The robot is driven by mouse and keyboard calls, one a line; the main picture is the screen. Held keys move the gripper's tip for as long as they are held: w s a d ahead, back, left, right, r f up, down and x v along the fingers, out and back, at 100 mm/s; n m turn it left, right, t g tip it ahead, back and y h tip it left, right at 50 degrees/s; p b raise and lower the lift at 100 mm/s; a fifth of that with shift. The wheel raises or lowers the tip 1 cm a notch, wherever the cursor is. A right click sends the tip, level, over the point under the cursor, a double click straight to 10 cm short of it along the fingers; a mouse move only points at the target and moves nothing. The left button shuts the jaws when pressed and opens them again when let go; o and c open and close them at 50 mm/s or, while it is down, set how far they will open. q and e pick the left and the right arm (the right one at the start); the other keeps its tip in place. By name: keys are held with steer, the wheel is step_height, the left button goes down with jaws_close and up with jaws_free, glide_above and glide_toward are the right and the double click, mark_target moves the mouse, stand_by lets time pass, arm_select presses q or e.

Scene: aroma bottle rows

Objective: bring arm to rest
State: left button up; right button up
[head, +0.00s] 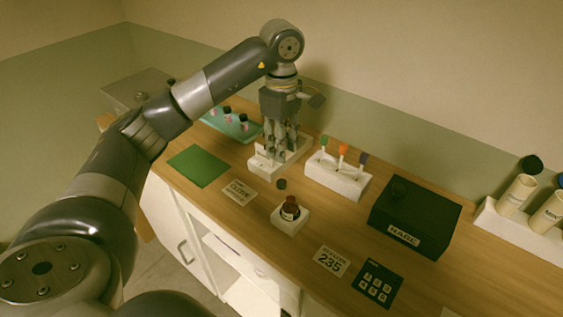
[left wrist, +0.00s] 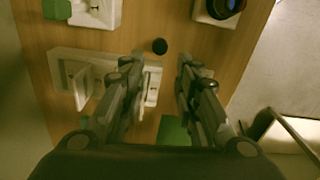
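My left gripper (head: 280,152) points down over a white rack (head: 259,166) on the wooden counter. In the left wrist view its two fingers (left wrist: 158,75) stand apart with nothing between them. A small dark cap (head: 281,184) lies on the counter just in front of the rack; it also shows in the left wrist view (left wrist: 159,46) beyond the fingertips. A dark reddish bottle (head: 290,208) sits in a white square block (head: 288,225). My right gripper does not show in either view.
A white rack (head: 334,182) holds droppers with green, orange and purple tops. A black labelled box (head: 415,217), a card reading 235 (head: 332,261), a keypad (head: 377,284) and a green mat (head: 198,166) lie around. Pale cylinders (head: 517,195) stand at the right.

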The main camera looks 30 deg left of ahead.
arm_select(q)
steer(key=shift+r, duration=0.55)
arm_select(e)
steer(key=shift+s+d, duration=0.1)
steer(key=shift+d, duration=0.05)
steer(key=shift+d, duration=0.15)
